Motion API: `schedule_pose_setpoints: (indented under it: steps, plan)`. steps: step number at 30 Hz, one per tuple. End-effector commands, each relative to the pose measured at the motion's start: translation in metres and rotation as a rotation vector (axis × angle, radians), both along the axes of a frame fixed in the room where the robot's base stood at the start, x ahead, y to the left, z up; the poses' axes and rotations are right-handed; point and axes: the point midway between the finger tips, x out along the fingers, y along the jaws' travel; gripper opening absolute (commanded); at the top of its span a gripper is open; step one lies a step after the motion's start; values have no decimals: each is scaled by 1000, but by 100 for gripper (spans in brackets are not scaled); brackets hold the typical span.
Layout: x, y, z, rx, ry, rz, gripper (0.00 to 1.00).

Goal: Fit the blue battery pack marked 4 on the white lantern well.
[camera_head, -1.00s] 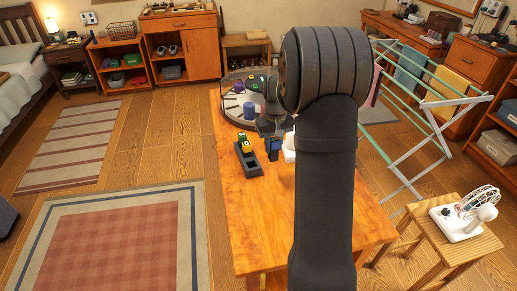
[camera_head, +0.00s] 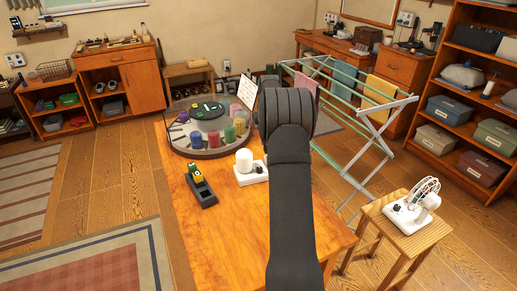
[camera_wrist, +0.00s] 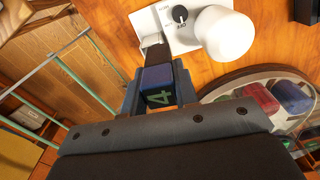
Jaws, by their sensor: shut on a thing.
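The blue battery pack (camera_wrist: 155,77) is between the fingers of my gripper (camera_wrist: 160,88), with its green 4 facing the wrist camera. A dark part extends from its far end toward the white lantern (camera_wrist: 178,20). That end overlaps the lantern's edge in the wrist view; I cannot tell whether it touches or enters the well. The lantern has a round white globe (camera_wrist: 225,36) and a black knob. In the head view the lantern (camera_head: 254,177) stands on the wooden table, left of my arm, which hides my gripper and the pack.
A dark holder (camera_head: 204,197) with a yellow-and-green pack stands left of the lantern. A round tray (camera_head: 206,153) with several coloured cylinders is behind. A drying rack (camera_head: 345,95) and a stool with a white fan (camera_head: 412,212) are right. The table's front is clear.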

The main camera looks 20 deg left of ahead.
Motion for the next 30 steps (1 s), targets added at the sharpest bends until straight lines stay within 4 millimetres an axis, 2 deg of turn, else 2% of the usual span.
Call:
schedule_pose_setpoints:
  steps: [3, 9, 14, 30]
  plan:
    - [17, -2, 0, 0, -1, 49, 2]
    - [27, -3, 1, 0, -1, 87, 2]
    - [27, -3, -4, -2, 0, 90, 2]
    - [26, -3, -38, -1, 0, 89, 2]
